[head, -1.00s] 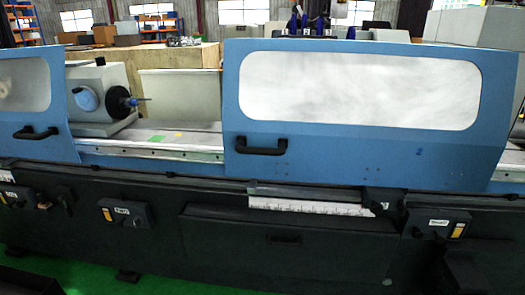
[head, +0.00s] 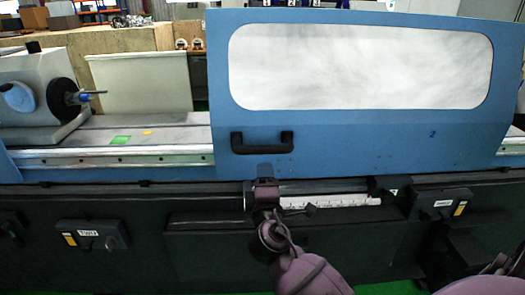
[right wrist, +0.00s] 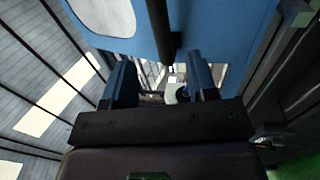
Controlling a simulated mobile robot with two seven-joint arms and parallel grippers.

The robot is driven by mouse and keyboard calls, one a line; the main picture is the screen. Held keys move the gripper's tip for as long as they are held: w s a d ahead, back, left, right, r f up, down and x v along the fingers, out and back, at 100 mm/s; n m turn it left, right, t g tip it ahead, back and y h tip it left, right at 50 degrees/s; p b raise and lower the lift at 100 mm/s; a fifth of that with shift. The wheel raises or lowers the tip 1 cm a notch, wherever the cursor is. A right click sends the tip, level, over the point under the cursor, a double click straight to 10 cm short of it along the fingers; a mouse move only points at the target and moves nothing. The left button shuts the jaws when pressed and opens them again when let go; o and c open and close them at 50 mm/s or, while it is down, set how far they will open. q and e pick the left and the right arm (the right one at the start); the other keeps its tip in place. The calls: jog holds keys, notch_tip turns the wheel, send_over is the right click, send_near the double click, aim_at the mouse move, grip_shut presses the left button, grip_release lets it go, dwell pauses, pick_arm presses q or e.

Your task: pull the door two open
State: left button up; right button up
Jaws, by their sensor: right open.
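Door two is the blue door (head: 350,135) with a wide pale window and a small "2" at its lower right. Its black handle (head: 262,143) is on the lower left of the door. My right gripper (head: 265,172) is just below the handle, in front of the door's lower edge. In the right wrist view its two fingers (right wrist: 158,66) stand apart with nothing held between them. The blue door (right wrist: 225,25) and a dark bar, likely the handle (right wrist: 162,30), show beyond the fingers. My left gripper is not in view.
The grinder's bed (head: 150,140) lies open left of the door, with a grey headstock (head: 35,95) and black wheel. Dark control boxes (head: 90,234) project from the dark base below. A white scale strip (head: 340,200) runs under the door.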

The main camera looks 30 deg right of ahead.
aim_at(263, 153)
jog(key=p+x, duration=0.1)
jog(key=x, duration=0.9)
jog(key=shift+w+d, duration=0.1)
jog(key=shift+w, duration=0.15)
jog(key=shift+c, duration=0.5)
grip_shut()
